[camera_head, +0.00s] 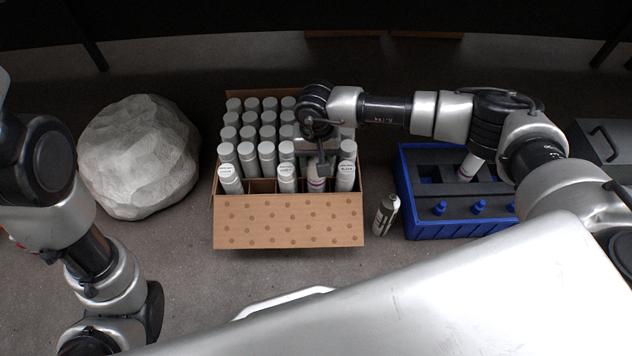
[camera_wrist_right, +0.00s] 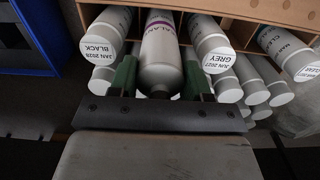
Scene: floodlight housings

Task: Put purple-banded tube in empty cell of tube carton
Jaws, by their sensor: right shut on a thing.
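My right gripper (camera_head: 318,162) is over the near row of the cardboard tube carton (camera_head: 288,222). Its green fingers (camera_wrist_right: 160,80) are shut on the purple-banded tube (camera_wrist_right: 161,48), which also shows in the head view (camera_head: 316,184). The tube stands roughly upright in the near row, between a black-labelled tube (camera_wrist_right: 104,36) and a grey-labelled tube (camera_wrist_right: 212,48). Its lower end is hidden, so I cannot tell how deep it sits. An empty near-row cell (camera_head: 262,186) shows left of the grey-labelled tube in the head view. My left gripper is out of view.
A blue case (camera_head: 452,229) with dark foam stands right of the carton, holding another pale tube (camera_head: 469,167) and several blue-capped items. A small can (camera_head: 385,215) stands between case and carton. A pale rock (camera_head: 139,157) lies left. The floor before the carton is clear.

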